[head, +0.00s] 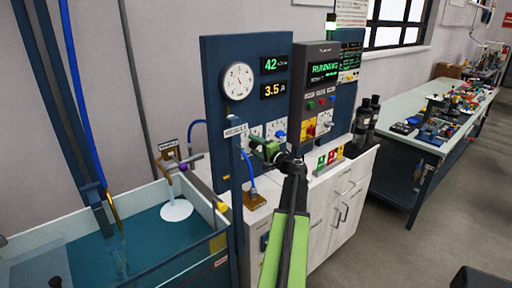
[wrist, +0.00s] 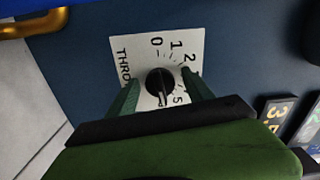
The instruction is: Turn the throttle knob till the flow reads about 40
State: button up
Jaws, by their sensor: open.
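The throttle knob (wrist: 160,81) is a round black knob on a white dial plate (wrist: 145,48) with numbers and the partly hidden word THROTTLE. A light mark shows at the knob's lower edge in the wrist view, past the 5. My gripper (wrist: 161,88) is open, with one green finger on each side of the knob; I cannot tell whether they touch it. In the head view my gripper (head: 266,150) is at the blue panel (head: 222,70) and hides the knob. The green readout (head: 274,65) shows 42; its unit is too small to read.
A yellow readout (head: 274,90) shows 3.5 A, beside a round gauge (head: 238,81). A grey control box (head: 318,65) reads RUNNING. A water tank (head: 150,225) stands at the left and a blue post (head: 236,180) rises close to my gripper. A gold pipe (wrist: 35,24) is near the dial.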

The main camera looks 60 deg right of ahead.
grip_shut()
jog(key=shift+n, duration=0.5)
jog(key=shift+s, duration=0.1)
grip_release()
jog(key=v, duration=1.7)
jog(key=shift+s+a, duration=0.15)
